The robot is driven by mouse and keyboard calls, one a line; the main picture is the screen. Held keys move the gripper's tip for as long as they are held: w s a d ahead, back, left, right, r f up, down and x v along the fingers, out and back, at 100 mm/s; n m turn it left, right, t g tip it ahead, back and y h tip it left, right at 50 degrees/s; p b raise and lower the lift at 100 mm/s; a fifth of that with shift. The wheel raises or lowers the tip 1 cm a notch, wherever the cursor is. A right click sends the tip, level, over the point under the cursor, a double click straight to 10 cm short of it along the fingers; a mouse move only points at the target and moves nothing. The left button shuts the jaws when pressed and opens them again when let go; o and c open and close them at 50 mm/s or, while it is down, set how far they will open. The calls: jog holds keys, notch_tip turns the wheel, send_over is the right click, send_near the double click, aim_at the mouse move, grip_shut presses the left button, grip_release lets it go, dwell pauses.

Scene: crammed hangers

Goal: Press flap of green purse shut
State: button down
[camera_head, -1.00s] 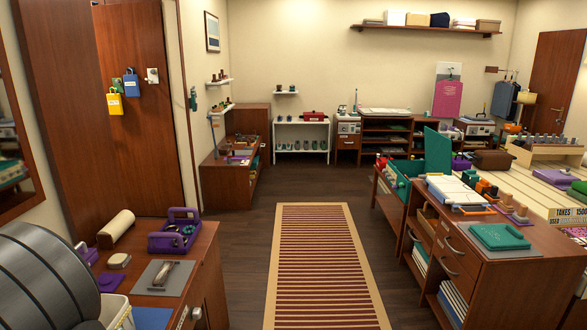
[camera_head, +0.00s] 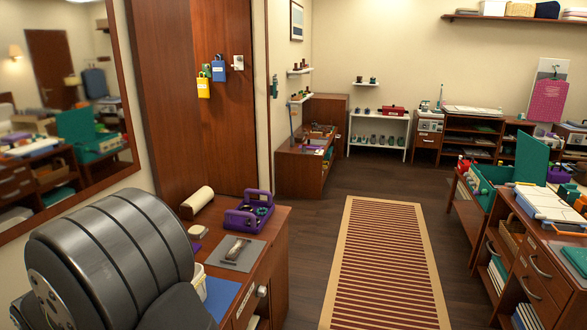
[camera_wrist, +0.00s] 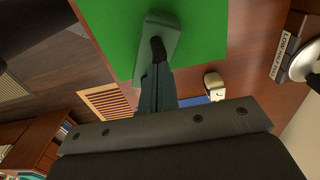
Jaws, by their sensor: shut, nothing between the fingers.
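In the wrist view a small grey-green item (camera_wrist: 172,38), which looks like the green purse, lies on a bright green sheet (camera_wrist: 112,30). My gripper (camera_wrist: 158,46) is shut and empty, its dark fingertips right over the item's middle. I cannot tell whether they touch it or how its flap sits, since the fingers cover part of it. In the head view my arm's grey body hides this spot and the gripper.
The left desk (camera_head: 262,268) holds a purple tray (camera_head: 250,210), a grey mat (camera_head: 238,256) and a blue mat (camera_head: 222,300). A white bin (camera_head: 199,284) stands close to my arm. The striped rug (camera_head: 388,265) is clear. A flat teal item (camera_head: 574,260) lies at the right edge.

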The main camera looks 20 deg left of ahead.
jog(key=shift+f, duration=0.15)
jog(key=shift+r, duration=1.55)
notch_tip(320, 180, up, 2)
jog(key=shift+r, duration=0.2)
jog(key=shift+f, duration=2.05)
jog(key=shift+f, duration=0.15)
jog(key=shift+f, duration=0.55)
jog(key=shift+r, duration=1.55)
